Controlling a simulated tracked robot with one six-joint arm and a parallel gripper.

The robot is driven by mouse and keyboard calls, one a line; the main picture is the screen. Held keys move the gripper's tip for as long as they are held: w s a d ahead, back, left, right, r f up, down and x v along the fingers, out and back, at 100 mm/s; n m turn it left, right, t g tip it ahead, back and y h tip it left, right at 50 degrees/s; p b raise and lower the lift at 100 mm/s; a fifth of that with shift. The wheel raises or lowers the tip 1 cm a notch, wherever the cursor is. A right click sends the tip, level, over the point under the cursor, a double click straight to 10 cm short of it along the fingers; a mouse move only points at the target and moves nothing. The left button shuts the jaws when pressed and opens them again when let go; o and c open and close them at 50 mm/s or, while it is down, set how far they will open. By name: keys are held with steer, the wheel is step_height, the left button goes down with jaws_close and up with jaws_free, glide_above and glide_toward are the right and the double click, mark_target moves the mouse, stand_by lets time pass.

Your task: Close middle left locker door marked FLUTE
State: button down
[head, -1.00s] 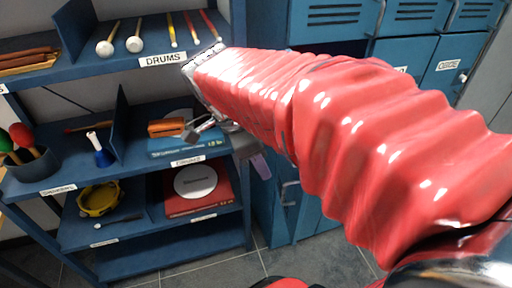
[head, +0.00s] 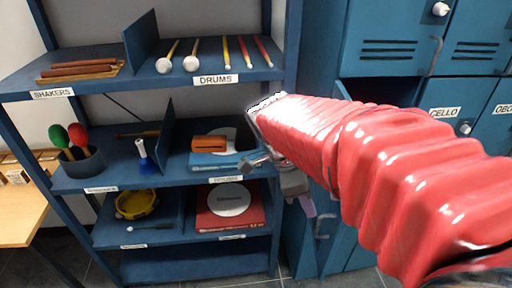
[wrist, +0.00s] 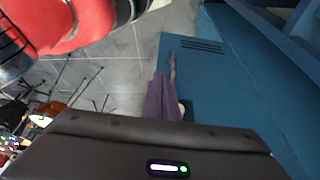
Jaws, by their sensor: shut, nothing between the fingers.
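The blue lockers (head: 385,45) stand at the right in the head view, partly hidden by my red-sleeved arm. A dark opening shows just above the arm. A blue door panel with a handle (head: 323,226) shows below the arm. I cannot read a FLUTE label, so I cannot tell which door it is. My gripper (head: 308,207) hangs between the shelf and the lockers, its purple fingers partly visible. In the wrist view the shut, empty purple fingers (wrist: 162,97) appear beside a blue vented panel (wrist: 215,75); I cannot tell whether they touch.
A blue shelf unit (head: 150,263) with mallets, shakers, a yellow tambourine and boxes stands left of my arm. A door marked CELLO (head: 443,113) is right of the opening. A wooden table (head: 20,215) is at the far left.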

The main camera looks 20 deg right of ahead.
mark_target(336, 233)
steer(key=s+d+f, duration=0.2)
steer(key=d+f, duration=0.3)
steer(key=shift+s+d+f, duration=0.25)
steer(key=shift+s, duration=0.15)
steer(key=shift+d, duration=0.15)
stand_by(0.4)
